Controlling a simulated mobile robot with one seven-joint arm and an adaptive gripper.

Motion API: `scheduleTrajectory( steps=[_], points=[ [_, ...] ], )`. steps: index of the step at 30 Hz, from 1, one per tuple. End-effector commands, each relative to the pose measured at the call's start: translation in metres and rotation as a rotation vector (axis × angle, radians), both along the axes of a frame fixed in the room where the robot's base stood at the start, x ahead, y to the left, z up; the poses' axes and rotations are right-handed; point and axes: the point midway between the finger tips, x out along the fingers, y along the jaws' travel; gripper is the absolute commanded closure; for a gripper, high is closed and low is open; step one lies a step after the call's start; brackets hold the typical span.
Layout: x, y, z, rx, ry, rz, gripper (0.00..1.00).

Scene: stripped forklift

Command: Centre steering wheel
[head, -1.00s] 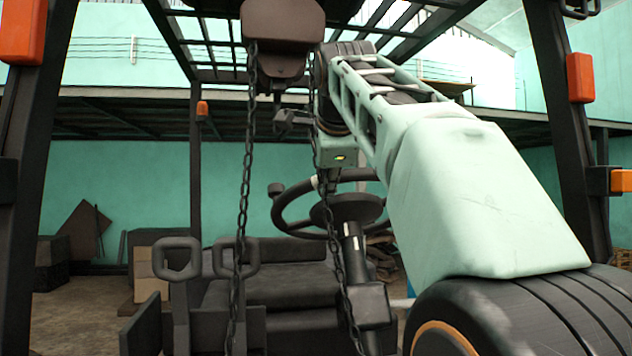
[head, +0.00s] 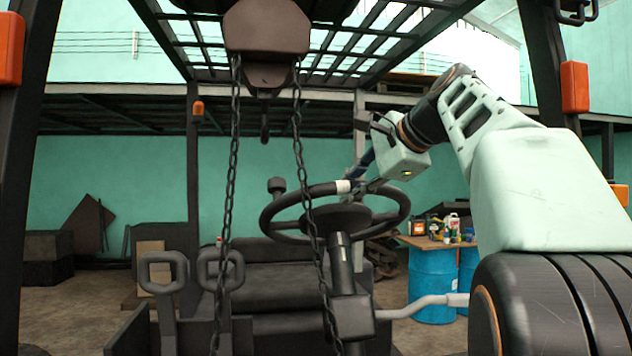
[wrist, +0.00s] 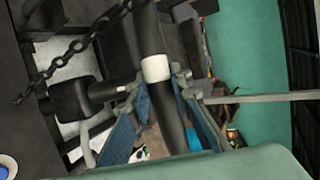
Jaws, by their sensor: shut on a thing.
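The black steering wheel (head: 342,216) stands on its column in the middle of the head view, partly behind a hanging chain. A white band (head: 343,187) marks the far part of its rim, almost in line with the hub. The band also shows in the wrist view (wrist: 156,68). My gripper (head: 366,183) is at the far rim, just right of the band. In the wrist view my gripper (wrist: 163,98) has its blue-padded fingers on either side of the dark rim, shut on it. The exact finger contact is partly hidden.
Two chains hang from a brown block (head: 266,40) in front of the wheel. Two looped levers (head: 163,271) are at lower left. A blue drum (head: 433,285) bearing bottles stands behind at right.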

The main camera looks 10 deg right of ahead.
Motion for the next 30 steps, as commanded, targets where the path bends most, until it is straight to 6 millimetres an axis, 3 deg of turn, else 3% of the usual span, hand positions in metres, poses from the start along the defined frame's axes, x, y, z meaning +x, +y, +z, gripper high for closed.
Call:
scheduleTrajectory(
  steps=[3, 12, 29, 30],
  points=[
    [0.000, -0.012, 0.001, 0.023, 0.000, 0.034, 1.00],
    [0.000, -0.023, 0.000, 0.061, -0.003, 0.101, 1.00],
    [0.000, -0.025, 0.000, 0.068, -0.004, 0.118, 1.00],
    [0.000, -0.025, 0.000, 0.069, -0.003, 0.117, 0.77]
  ],
)
